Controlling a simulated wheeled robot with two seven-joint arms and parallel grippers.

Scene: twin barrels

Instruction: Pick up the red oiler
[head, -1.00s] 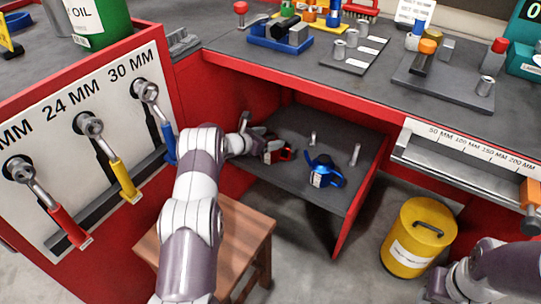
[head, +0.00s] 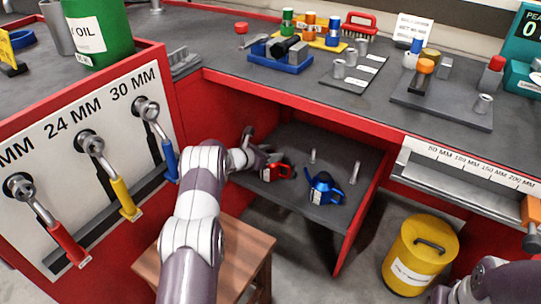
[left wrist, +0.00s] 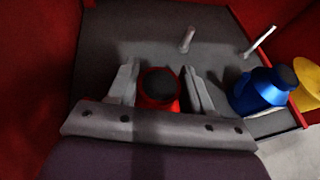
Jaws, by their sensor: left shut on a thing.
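The red oiler (head: 278,172) is at the low grey shelf under the bench, partly hidden by my left gripper (head: 262,160). In the left wrist view the red oiler (left wrist: 158,88) sits between the two grey fingers of my left gripper (left wrist: 160,85), its round dark top facing the camera. The left gripper is shut on it. I cannot tell whether the oiler touches the shelf. My right arm shows at the bottom right corner, but its gripper is out of view.
A blue oiler (head: 325,187) stands right of the red one and shows in the left wrist view (left wrist: 258,90). Upright pegs (head: 313,157) rise from the shelf (head: 290,205). Red panels flank the shelf. A wooden stool (head: 245,250) and yellow barrel (head: 418,255) stand below.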

